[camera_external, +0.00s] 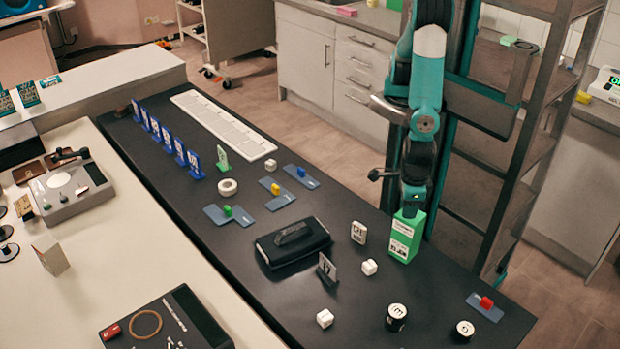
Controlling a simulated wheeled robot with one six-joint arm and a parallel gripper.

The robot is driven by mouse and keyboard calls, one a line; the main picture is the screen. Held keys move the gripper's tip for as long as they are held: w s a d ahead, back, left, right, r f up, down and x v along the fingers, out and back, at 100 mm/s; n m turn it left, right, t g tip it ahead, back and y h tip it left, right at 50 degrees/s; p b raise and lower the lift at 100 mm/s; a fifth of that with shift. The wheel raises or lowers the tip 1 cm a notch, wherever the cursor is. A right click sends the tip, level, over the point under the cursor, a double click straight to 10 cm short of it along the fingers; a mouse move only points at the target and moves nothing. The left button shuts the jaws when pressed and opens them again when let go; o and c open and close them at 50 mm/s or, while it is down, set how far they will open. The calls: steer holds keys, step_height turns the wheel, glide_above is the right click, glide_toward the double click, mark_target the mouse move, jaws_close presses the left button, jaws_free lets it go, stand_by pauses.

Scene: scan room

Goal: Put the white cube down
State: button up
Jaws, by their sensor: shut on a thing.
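My gripper (412,206) points down at the right side of the dark table, at the top of a green box with a white label (403,239). Its fingertips blend into the box top. I cannot tell whether they touch the box or are behind it. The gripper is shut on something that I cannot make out. All three are clear of the gripper.
A black case (292,243) lies mid-table. A white tag (359,232) and a dark tag (327,269) stand near the green box.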

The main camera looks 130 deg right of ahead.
steer(key=shift+f, duration=0.2)
steer(key=o, duration=0.9)
steer(key=shift+r, duration=0.1)
steer(key=shift+r, duration=0.1)
step_height(320, 180, up, 12)
steer(key=b, duration=0.2)
steer(key=shift+s+d+r+m+y, duration=0.7)
steer(key=shift+s+d+r+m, duration=0.95)
steer(key=shift+m, duration=1.7)
steer(key=shift+s+d+r+m+y, duration=0.7)
steer(key=shift+s+d+r+m, duration=1)
steer(key=shift+m, duration=1.6)
steer(key=shift+s+d+r+m+y, duration=0.7)
steer(key=shift+s+d+r+m, duration=0.95)
steer(key=shift+m, duration=1.7)
steer(key=shift+w+a+r, duration=0.15)
steer(key=shift+w, duration=0.1)
